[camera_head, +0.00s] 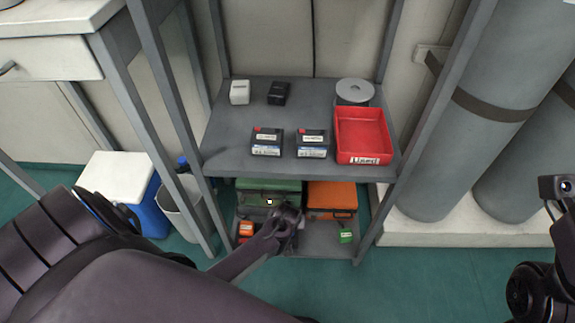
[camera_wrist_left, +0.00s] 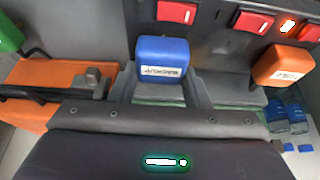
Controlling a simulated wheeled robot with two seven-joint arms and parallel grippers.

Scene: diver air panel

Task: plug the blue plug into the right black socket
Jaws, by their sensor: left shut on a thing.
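The blue plug (camera_wrist_left: 160,56), a block with a white label, sits between the fingers of my left gripper (camera_wrist_left: 160,88) in the left wrist view. In the head view my left gripper (camera_head: 287,222) is low, in front of the lower shelf, and hides the plug. Two black blocks with red and white labels stand on the upper shelf, a left one (camera_head: 267,141) and a right one (camera_head: 312,143); I cannot tell whether they are the sockets. Only part of my right arm shows at the right edge; its fingers are out of view.
A red tray (camera_head: 345,157) lies on the upper shelf (camera_head: 225,160). Below are a green case (camera_head: 260,187) and an orange case (camera_head: 333,196). A small orange block (camera_wrist_left: 284,66) is beside my gripper, near a dark panel with red switch-like pieces (camera_wrist_left: 253,20). Shelf posts flank the space.

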